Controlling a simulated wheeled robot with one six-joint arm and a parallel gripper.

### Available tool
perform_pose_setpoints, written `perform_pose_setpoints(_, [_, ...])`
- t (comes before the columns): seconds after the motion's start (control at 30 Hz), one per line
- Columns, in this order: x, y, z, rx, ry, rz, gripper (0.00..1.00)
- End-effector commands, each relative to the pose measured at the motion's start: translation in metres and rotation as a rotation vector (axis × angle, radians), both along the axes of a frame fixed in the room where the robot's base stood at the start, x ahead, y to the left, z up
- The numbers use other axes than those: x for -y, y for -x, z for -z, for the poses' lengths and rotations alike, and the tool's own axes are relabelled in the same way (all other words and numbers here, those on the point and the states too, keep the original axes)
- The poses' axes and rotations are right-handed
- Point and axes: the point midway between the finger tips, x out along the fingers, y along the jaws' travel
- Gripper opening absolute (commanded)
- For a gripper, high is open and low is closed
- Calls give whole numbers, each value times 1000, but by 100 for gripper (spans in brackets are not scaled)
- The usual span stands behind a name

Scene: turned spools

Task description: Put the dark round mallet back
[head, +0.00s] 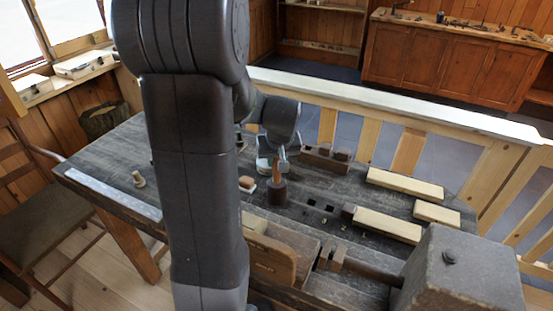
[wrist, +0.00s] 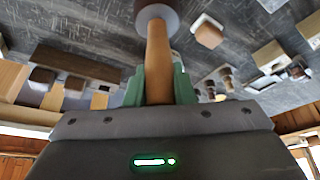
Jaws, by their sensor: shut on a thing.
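The dark round mallet (head: 277,193) has a dark cylindrical head and a light brown handle. Its head is down and its handle up, over the dark workbench (head: 105,158). I cannot tell whether the head touches the bench top. My gripper (head: 277,166) is shut on the handle from above, and my arm hides part of the bench. In the wrist view the mallet's handle (wrist: 158,60) runs between the green fingers of my gripper (wrist: 158,85), with the dark head at the far end.
A small turned wooden piece (head: 139,179) stands on the left of the bench. A small brown-topped block (head: 247,184) lies left of the mallet. Dark square holes (head: 328,208) lie to its right, then pale wood blocks (head: 388,224). A large grey block (head: 455,275) fills the front right.

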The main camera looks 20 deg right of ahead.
Motion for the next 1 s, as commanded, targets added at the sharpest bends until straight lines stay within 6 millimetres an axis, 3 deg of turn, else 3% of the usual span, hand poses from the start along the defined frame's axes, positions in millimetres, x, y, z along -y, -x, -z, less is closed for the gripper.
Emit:
perform_pose_setpoints(0.03, [0,0,3,1,0,0,0])
perform_pose_setpoints(0.07, [0,0,2,0,0,0,28])
perform_pose_setpoints(0.13, [0,0,2,0,0,0,42])
perform_pose_setpoints(0.17, [0,0,2,0,0,0,44])
perform_pose_setpoints(0.57, [0,1,-5,1,0,0,44])
perform_pose_setpoints(1.0, [-7,30,-78,4,2,0,44])
